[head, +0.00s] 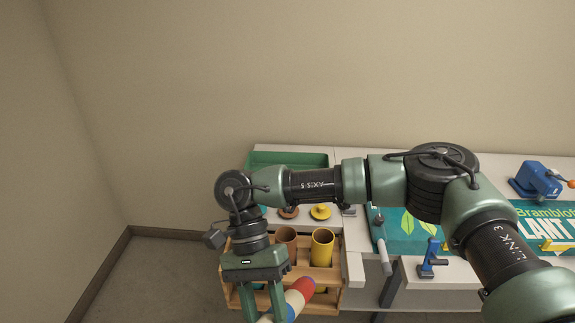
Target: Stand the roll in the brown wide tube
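The brown wide tube (285,236) stands upright in a wooden rack (303,281), open at the top, left of a yellow tube (322,248). My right gripper (262,310) points down at the rack's front left, with its fingers apart beside the roll. The fingertips are at the frame's edge, so I cannot tell whether they grip the roll. My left gripper is out of view.
A brown lid (288,212) and a yellow lid (320,211) lie behind the tubes. A green tray (290,159) is at the back. Right are a grey-handled tool (381,247), a blue tool (430,262), printed sheets (545,226) and a blue device (540,180). My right arm spans the bench.

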